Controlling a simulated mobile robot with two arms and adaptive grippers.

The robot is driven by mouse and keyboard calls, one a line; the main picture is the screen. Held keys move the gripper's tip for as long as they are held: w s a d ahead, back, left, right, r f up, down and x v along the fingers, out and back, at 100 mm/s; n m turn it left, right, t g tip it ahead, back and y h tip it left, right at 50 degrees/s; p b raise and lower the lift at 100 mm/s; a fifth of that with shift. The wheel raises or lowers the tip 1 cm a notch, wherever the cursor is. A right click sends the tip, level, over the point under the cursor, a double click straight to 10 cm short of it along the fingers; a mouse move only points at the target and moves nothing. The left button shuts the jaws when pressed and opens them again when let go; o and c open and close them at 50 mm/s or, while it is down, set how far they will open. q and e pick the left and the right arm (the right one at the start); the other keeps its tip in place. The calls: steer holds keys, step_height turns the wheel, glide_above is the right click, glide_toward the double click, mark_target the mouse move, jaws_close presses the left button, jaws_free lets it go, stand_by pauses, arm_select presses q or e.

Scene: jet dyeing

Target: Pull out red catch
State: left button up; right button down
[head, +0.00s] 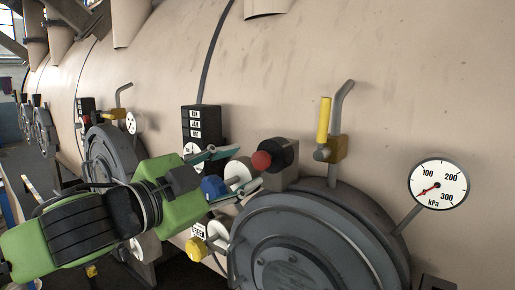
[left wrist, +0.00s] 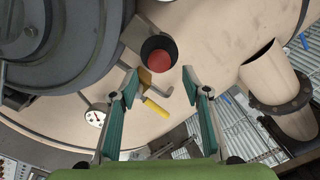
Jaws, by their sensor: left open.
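The red catch (head: 261,160) is a round red knob on a dark cylinder, fixed to a grey block above the round door (head: 310,245) of the beige vessel. It also shows in the left wrist view (left wrist: 159,61), ahead of my fingertips and between their lines. My left gripper (head: 248,167) is green with teal finger pads, and comes in from the left with its fingers pointing at the catch. In the left wrist view the left gripper (left wrist: 160,84) is open with nothing between its pads. The fingertips look close to the knob, but I cannot tell whether they touch. My right gripper is not in view.
A valve with a yellow handle (head: 324,120) stands right of the catch, near a bent grey pipe. A pressure gauge (head: 438,184) sits further right. A black label box (head: 200,125) is behind my left gripper. A yellow knob (head: 196,248) is below it.

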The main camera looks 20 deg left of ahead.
mark_target(258, 161)
arm_select(q)
steer(key=p+x, duration=0.1)
steer(key=x, duration=0.5)
steer(key=shift+w, duration=0.15)
steer(key=shift+c, duration=0.3)
